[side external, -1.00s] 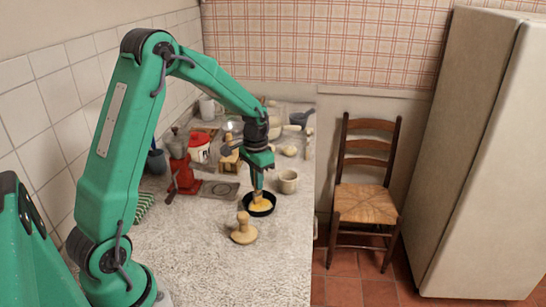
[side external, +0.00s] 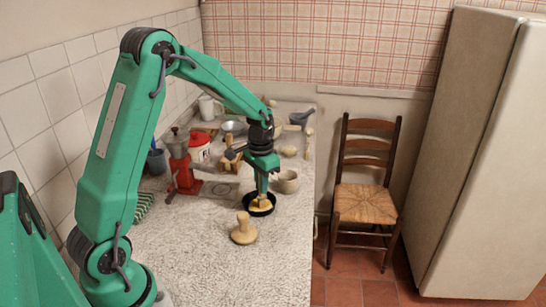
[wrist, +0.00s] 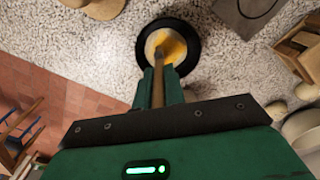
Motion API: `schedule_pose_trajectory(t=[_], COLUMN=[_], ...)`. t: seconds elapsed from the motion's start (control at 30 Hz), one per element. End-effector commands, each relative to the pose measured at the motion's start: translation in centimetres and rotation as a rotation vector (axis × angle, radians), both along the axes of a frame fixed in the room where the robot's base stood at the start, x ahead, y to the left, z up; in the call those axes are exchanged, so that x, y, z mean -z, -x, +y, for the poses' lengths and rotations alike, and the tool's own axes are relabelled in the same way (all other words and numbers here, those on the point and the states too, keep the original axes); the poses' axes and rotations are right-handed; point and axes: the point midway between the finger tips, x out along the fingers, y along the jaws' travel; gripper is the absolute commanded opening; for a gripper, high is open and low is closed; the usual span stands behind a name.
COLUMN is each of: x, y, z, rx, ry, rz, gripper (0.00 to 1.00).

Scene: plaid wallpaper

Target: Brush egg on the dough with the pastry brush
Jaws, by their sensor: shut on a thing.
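My gripper (side external: 262,187) is shut on the wooden handle of the pastry brush (wrist: 158,88), which points down. A round black dish (side external: 250,212) stands on the counter right under it. It also shows at the top of the wrist view (wrist: 192,42). Inside it is a pale round area with yellow (wrist: 174,48), which looks like egg on dough; I cannot tell dough from bristles clearly. The brush's lower end is over or in the dish; whether it touches is hard to tell.
The front counter is clear.

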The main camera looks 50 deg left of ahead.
Motion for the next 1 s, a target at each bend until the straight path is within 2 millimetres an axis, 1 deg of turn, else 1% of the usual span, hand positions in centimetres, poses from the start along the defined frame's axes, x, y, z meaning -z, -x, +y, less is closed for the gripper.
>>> schedule_pose_trajectory(t=[0.17, 0.47, 1.0], x=[0.0, 0.0, 0.1], y=[0.0, 0.0, 0.0], z=[-0.4, -0.3, 1.5], rx=[0.0, 0.0, -0.001], ry=[0.0, 0.0, 0.0], rz=[0.0, 0.0, 0.0], gripper=[0.0, 0.0, 0.0])
